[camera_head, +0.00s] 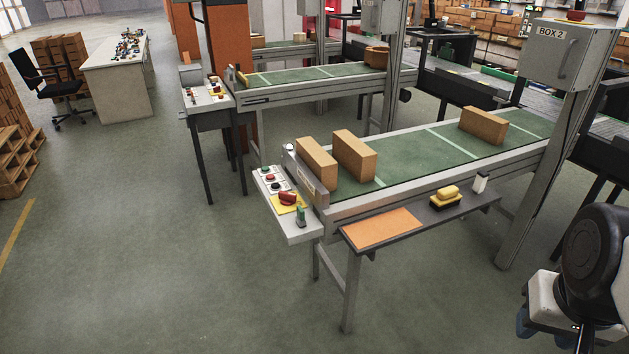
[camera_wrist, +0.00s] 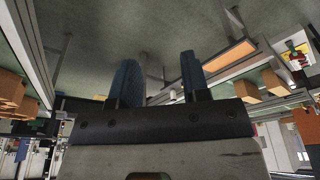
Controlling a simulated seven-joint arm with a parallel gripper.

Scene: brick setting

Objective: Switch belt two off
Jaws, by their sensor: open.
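The near belt (camera_head: 408,158) is green and carries several brown boxes. A grey box marked "BOX 2" (camera_head: 563,52) is on the post beside it. A pale control panel (camera_head: 290,228) at the belt's left end has several small buttons, a red switch (camera_head: 288,198) on a yellow plate, and a green-topped piece (camera_head: 301,214). Which way the switch is set is too small to tell. My gripper (camera_wrist: 158,82) is open and empty, its two blue fingers apart in the wrist view. In the head view it is at the lower right, well away from the panel.
A shelf with an orange mat (camera_head: 383,229) and a yellow-and-black block (camera_head: 445,196) runs along the belt's near side. A second belt (camera_head: 315,72) with its own panel (camera_head: 207,94) stands behind. The floor at front left is clear.

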